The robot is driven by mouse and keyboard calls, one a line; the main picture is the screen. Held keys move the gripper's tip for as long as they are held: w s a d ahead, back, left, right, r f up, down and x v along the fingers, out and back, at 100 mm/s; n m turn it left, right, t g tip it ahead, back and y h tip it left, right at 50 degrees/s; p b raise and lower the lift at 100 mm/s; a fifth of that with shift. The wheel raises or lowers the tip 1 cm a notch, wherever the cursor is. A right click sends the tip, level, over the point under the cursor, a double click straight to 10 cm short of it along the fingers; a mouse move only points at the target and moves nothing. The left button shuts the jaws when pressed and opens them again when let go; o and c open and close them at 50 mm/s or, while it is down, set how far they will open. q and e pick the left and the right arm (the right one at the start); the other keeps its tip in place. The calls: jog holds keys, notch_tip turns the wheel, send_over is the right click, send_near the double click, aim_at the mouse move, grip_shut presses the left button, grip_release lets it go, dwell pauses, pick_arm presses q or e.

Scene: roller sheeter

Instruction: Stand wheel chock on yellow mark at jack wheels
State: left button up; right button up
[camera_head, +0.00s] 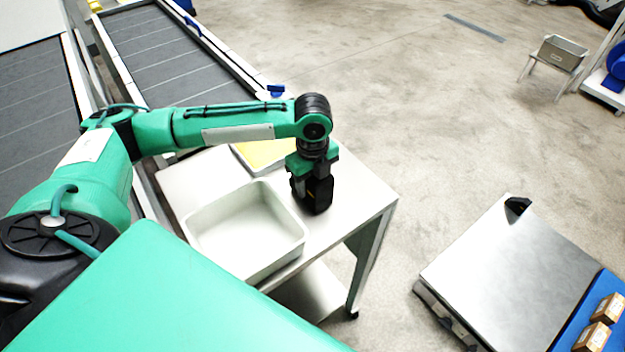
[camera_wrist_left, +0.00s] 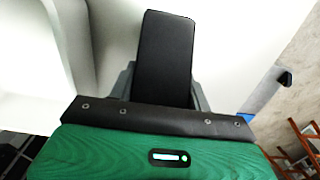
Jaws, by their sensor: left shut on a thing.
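My left gripper (camera_head: 314,187) is over the right part of a pale metal table (camera_head: 362,202), just right of a white tray. It is shut on a black block, which looks like the wheel chock (camera_head: 320,194). In the left wrist view the black chock (camera_wrist_left: 165,58) stands out from between the grey fingers of the gripper (camera_wrist_left: 165,88). I cannot tell whether the chock touches the table. I cannot make out a yellow floor mark or the jack wheels. My right gripper is in neither view.
An empty white tray (camera_head: 208,219) sits on the table, with a yellow-filled tray (camera_head: 262,153) behind it. A roller sheeter with dark belts (camera_head: 160,58) is at the left. A metal-topped platform (camera_head: 505,262) stands at the right. Open floor (camera_head: 430,130) lies between.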

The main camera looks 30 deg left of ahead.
pick_arm(q)
jog(key=shift+f, duration=0.15)
jog(key=o, duration=0.9)
jog(key=shift+f, duration=0.15)
jog(key=o, duration=0.4)
